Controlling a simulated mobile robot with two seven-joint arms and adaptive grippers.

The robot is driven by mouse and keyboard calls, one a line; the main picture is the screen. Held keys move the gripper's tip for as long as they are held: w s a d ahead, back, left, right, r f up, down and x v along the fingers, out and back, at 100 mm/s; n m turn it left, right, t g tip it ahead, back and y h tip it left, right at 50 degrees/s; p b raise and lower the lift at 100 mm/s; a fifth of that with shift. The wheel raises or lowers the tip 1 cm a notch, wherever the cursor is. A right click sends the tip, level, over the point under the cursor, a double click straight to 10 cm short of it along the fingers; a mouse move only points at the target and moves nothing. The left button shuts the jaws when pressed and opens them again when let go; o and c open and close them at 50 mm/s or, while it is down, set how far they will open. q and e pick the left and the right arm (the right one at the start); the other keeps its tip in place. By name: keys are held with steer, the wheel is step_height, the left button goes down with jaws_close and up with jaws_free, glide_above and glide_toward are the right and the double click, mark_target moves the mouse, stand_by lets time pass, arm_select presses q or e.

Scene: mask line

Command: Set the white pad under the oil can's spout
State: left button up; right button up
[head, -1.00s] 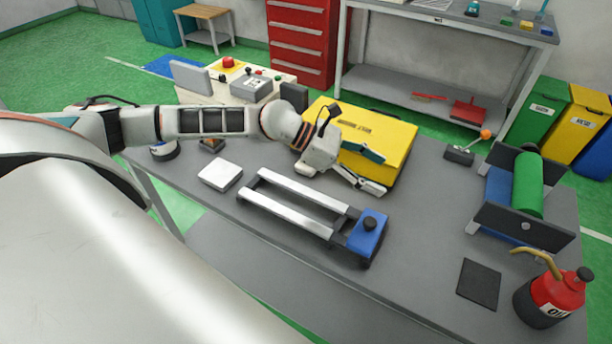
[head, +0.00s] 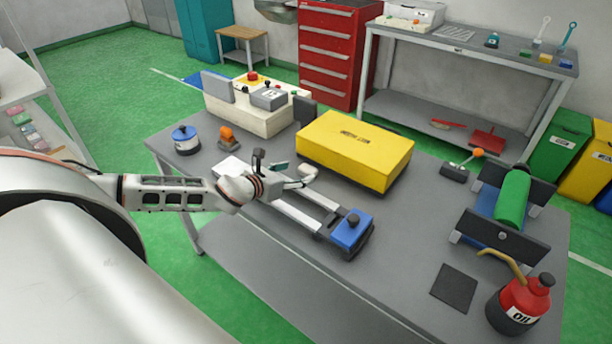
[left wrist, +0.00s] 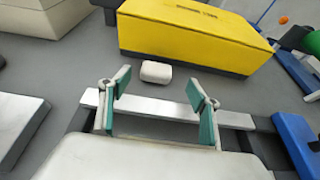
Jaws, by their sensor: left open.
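The white pad (head: 229,167) lies flat on the grey table, partly hidden behind my left gripper in the head view. A pale flat block at the left edge of the left wrist view (left wrist: 18,125) looks like it. My left gripper (head: 284,170) is open and empty above the metal rails, to the right of the pad. Its teal fingers (left wrist: 158,88) are spread in the wrist view. The red oil can (head: 524,300) stands upright at the table's front right. Its brass spout (head: 499,262) points left, near a dark square mat (head: 454,288). My right gripper is not in view.
A blue-ended rail fixture (head: 350,232) lies beneath my gripper. A yellow box (head: 356,150) stands behind it, with a small white block (left wrist: 156,72) in front. A green roller stand (head: 511,198) is behind the oil can. Table between fixture and mat is clear.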

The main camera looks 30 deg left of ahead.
mark_target(307, 169)
arm_select(q)
steer(key=shift+a+f, duration=0.2)
steer(key=x, duration=0.7)
steer(key=shift+w+f, duration=0.15)
steer(key=shift+w, duration=0.15)
steer(key=c, duration=1.1)
